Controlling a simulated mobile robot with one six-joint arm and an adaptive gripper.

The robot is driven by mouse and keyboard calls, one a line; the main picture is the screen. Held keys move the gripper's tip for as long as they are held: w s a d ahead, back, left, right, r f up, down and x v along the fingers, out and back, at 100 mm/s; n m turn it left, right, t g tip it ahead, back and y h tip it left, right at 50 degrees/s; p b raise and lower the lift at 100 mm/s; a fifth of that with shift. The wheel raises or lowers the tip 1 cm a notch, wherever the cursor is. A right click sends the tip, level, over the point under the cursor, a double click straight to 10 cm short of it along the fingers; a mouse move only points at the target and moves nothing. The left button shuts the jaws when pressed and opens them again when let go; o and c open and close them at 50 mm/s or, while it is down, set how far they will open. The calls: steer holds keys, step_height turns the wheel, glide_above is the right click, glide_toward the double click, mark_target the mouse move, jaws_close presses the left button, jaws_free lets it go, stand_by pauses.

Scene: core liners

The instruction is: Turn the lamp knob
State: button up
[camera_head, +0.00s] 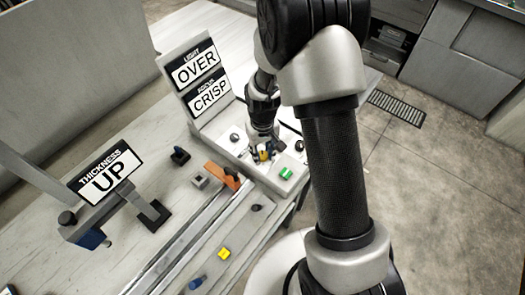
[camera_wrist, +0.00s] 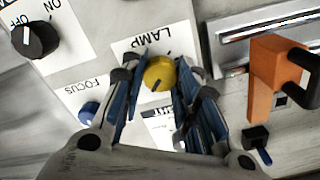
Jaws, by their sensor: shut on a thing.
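The lamp knob (camera_wrist: 160,74) is a round yellow knob with a dark pointer line, on a white panel marked LAMP, in the wrist view. My gripper (camera_wrist: 156,80) has its blue-padded fingers on either side of the knob and is shut on it. In the head view my gripper (camera_head: 262,152) is down at the white control panel, with a bit of yellow showing by its fingertips. Two signs stand behind the panel: the light sign (camera_head: 194,67) reads OVER and the focus sign (camera_head: 211,94) reads CRISP.
A black ON/OFF knob (camera_wrist: 36,39) and a blue focus knob (camera_wrist: 89,112) sit near my fingers. An orange part (camera_wrist: 272,75) stands on the right in the wrist view. A green button (camera_head: 286,173) is on the panel. A thickness sign (camera_head: 106,173) reads UP.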

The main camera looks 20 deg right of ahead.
mark_target(262, 154)
steer(key=shift+n, duration=1.9)
steer(key=o, duration=1.1)
steer(key=shift+c, duration=0.2)
steer(key=shift+r, duration=0.1)
step_height(262, 154, up, 12)
